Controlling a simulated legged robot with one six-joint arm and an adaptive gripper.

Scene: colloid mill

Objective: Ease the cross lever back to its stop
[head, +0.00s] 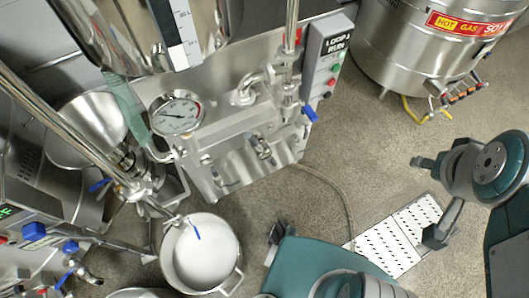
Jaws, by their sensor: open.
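Several small blue-handled levers show, and I cannot tell which is the cross lever. One blue lever (197,234) is on the pipe end above a white-filled pot (166,258). Another blue lever (310,114) is on the right side of the steel machine, below its control box. A third blue lever (100,186) is at the pipe joint on the left. My gripper (430,200) is at the right, over the floor, with its two dark fingertips wide apart. It is open, empty and well apart from all these levers.
The steel machine (230,140) carries a round gauge (178,115) and a control box (328,55). A steel drum (420,45) with a yellow hose (411,110) stands at top right. A perforated floor plate (400,236) lies below my gripper. Floor between machine and gripper is mostly clear.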

